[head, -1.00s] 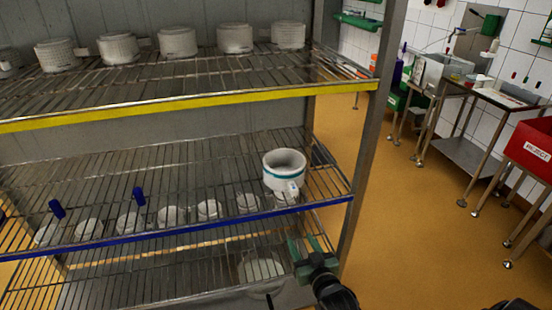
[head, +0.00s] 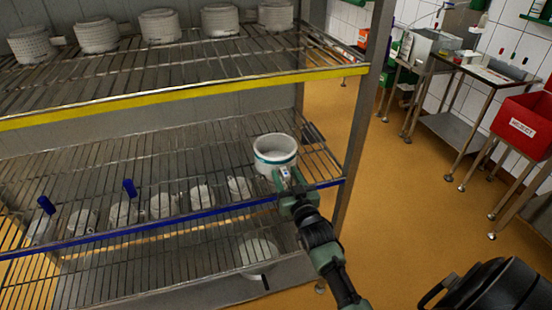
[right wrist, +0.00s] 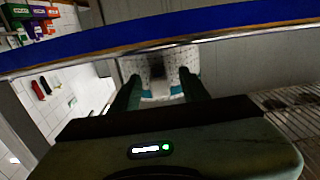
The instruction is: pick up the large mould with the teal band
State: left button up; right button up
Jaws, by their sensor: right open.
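The large white mould with the teal band (head: 274,151) stands upright on the middle wire shelf, near its right end. In the right wrist view the mould (right wrist: 158,68) shows ahead, between the fingers, with teal patches at both sides. My right gripper (head: 287,180) is at the near side of the mould, at the shelf's front edge, and hides its lower front. In the right wrist view the right gripper (right wrist: 157,92) has its fingers apart, one at each side of the mould in the picture. I cannot tell whether they touch it. My left gripper is not in view.
The middle shelf has a blue front edge (head: 150,230). Several small white moulds (head: 163,205) stand left of the large one. The upper shelf has a yellow edge (head: 190,93) and several large moulds. A steel post (head: 362,110) stands at the right.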

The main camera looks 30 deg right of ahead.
grip_shut()
dwell(1.4)
